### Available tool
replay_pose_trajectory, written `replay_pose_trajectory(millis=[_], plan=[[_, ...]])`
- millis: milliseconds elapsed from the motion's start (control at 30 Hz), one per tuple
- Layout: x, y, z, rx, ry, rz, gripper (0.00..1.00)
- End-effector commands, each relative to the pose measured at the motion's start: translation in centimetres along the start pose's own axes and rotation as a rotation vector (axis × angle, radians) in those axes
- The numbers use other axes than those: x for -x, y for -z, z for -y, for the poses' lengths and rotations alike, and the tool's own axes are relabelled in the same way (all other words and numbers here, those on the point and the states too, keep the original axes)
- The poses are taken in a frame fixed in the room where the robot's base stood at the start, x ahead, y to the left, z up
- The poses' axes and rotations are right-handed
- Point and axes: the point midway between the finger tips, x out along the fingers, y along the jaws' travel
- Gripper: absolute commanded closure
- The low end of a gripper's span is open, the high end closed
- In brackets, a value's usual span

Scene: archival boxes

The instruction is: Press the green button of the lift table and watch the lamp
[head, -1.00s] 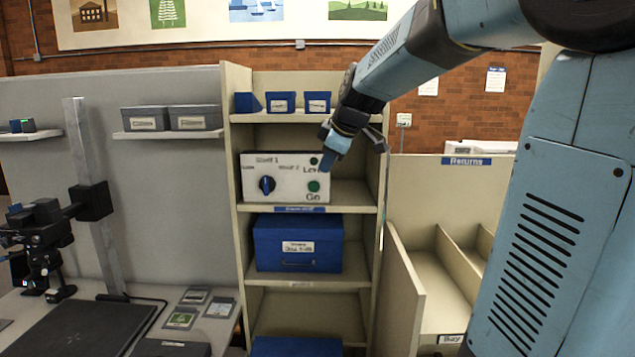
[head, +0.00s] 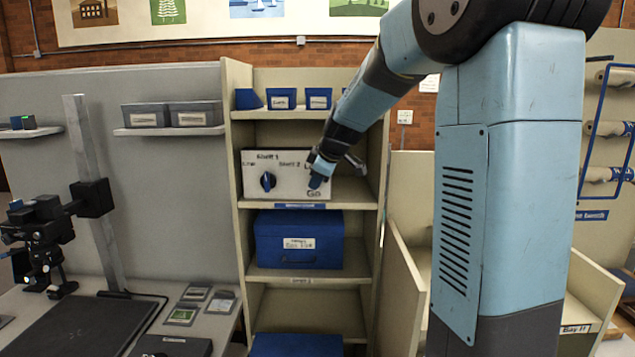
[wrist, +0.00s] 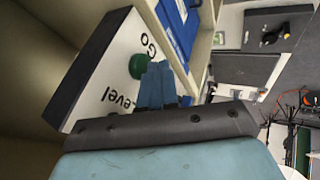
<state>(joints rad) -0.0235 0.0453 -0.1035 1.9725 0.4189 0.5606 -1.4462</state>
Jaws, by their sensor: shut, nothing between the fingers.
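In the head view my gripper (head: 318,178) covers the button. The lamp by the "Level" label is hidden in both views, so its state cannot be seen. My gripper is shut and empty, and it also shows in the wrist view (wrist: 160,80).
Cabinet side walls and shelves close in around the control box. A blue box (head: 298,240) stands on the shelf below, and small blue bins (head: 281,98) on the one above. A desk with a black camera stand (head: 92,200) is at left.

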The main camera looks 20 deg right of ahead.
Motion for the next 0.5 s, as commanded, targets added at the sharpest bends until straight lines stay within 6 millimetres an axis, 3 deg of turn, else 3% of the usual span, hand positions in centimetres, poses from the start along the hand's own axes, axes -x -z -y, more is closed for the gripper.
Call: replay_pose_trajectory(millis=[500], plan=[[-0.35, -0.01, -0.63, 0.000, 0.001, 0.000, 1.00]])
